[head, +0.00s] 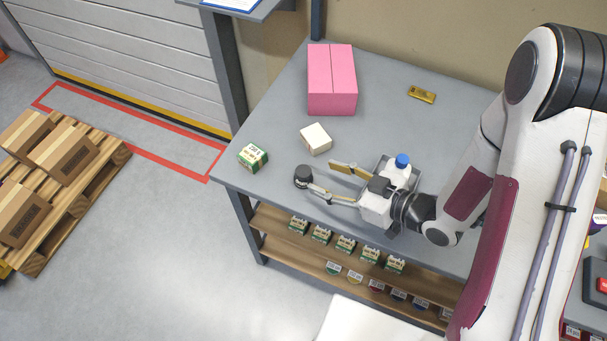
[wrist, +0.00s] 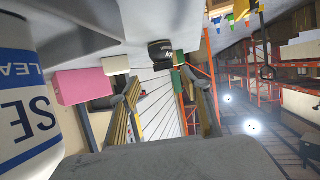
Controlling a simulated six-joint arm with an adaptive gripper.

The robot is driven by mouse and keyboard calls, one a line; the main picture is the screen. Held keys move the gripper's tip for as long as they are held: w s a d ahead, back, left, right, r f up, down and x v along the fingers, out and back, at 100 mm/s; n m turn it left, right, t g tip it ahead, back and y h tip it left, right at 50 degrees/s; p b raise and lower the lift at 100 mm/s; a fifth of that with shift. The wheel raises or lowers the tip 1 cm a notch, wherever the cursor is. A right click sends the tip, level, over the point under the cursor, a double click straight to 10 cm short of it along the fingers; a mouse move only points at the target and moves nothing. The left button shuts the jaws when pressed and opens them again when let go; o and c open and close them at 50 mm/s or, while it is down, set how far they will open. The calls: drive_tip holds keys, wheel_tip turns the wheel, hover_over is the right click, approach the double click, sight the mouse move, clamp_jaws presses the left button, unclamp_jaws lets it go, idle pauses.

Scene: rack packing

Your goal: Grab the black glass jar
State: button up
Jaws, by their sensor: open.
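The small black glass jar (head: 303,176) stands upright on the grey table near its front left edge. It also shows in the wrist view (wrist: 160,50), beyond the fingertips and near the middle between them. My gripper (head: 322,177) is open and empty, low over the table, with its two fingers pointing left toward the jar. In the head view the front fingertip is very close to the jar; I cannot tell whether they touch. In the wrist view both fingers of my gripper (wrist: 160,85) are spread apart.
A white bottle with a blue cap (head: 402,161) stands in a grey tray right behind my gripper. A green-and-white box (head: 253,157), a cream box (head: 316,139), a pink box (head: 333,82) and a gold bar-like item (head: 421,95) lie on the table (head: 400,125).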

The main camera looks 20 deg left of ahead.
sight(310, 176)
drive_tip(key=shift+x, duration=1.25)
drive_tip(key=shift+a+f, duration=0.1)
drive_tip(key=shift+a, duration=0.1)
drive_tip(key=shift+s+f+x, duration=0.1)
drive_tip(key=shift+s+x, duration=0.1)
drive_tip(key=shift+x, duration=0.65)
drive_tip(key=shift+s+f+x, duration=0.1)
drive_tip(key=shift+s+x, duration=0.05)
drive_tip(key=shift+x, duration=0.75)
drive_tip(key=shift+w+a+f, duration=0.15)
drive_tip(key=shift+a+f, duration=0.1)
drive_tip(key=shift+a, duration=0.3)
drive_tip(key=c, duration=1.3)
